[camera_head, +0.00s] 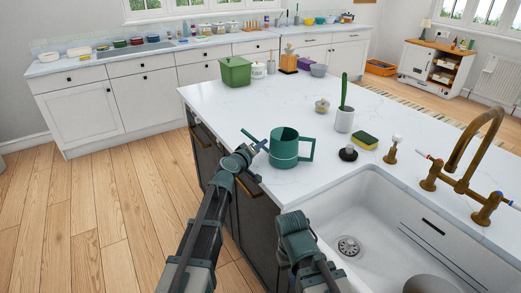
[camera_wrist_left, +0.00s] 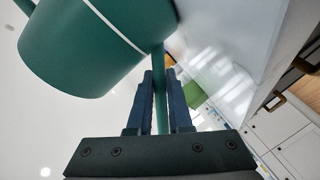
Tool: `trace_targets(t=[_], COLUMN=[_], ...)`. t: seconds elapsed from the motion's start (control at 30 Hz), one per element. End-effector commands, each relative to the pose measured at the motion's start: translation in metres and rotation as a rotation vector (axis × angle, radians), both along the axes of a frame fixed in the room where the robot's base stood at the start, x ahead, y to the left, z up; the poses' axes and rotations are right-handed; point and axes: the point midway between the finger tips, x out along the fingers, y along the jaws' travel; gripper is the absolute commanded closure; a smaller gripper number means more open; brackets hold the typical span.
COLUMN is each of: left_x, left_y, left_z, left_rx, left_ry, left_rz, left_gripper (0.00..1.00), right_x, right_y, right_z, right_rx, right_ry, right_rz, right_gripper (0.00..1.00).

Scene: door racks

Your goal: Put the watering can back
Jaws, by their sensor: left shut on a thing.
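The green watering can (camera_head: 284,148) is upright at the island's near edge in the head view, with a loop handle on its right. I cannot tell whether its base touches the worktop. My left gripper (camera_head: 256,141) is at the can's left side. In the left wrist view its blue fingers (camera_wrist_left: 160,88) are closed around a thin green bar of the can, and the can's body (camera_wrist_left: 85,45) with a pale band fills the upper left. My right arm's end (camera_head: 296,228) is low beside the sink; its fingers are hidden.
The white island worktop (camera_head: 225,105) holds a cactus pot (camera_head: 344,120), a sponge (camera_head: 364,141), a small lidded jar (camera_head: 322,106) and a green box (camera_head: 235,71). The sink (camera_head: 365,215) and brass tap (camera_head: 466,165) are at right. Clear worktop lies behind the can.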

Motion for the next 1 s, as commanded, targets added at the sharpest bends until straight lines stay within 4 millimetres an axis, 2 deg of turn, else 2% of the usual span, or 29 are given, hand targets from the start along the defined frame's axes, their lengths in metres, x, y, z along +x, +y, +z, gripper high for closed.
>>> trace_targets(t=[0.27,0.3,0.43,0.47,0.87,1.0], left_x=[0.000,0.000,0.000,0.000,0.000,-0.012], left_y=[0.000,0.000,0.000,0.000,0.000,0.005], left_z=[-0.003,-0.002,-0.001,-0.001,0.002,0.004], left_rx=[-0.002,0.000,0.000,0.000,0.000,0.000], left_ry=[0.000,0.000,0.000,0.000,0.000,0.000], left_rz=[0.001,0.000,0.000,0.000,0.000,0.001], left_gripper=[1.00,0.79,0.55,0.52,0.52,0.52], right_x=[0.000,0.000,0.000,0.000,0.000,0.000], right_y=[0.000,0.000,0.000,0.000,0.000,0.000], right_z=[-0.003,-0.002,-0.001,-0.001,0.002,0.004], right_rx=[0.000,0.000,0.000,0.000,0.000,0.000], right_ry=[0.000,0.000,0.000,0.000,0.000,0.000], right_rz=[0.000,0.000,0.000,0.000,0.000,0.000], right_gripper=[1.00,1.00,1.00,1.00,1.00,1.00])
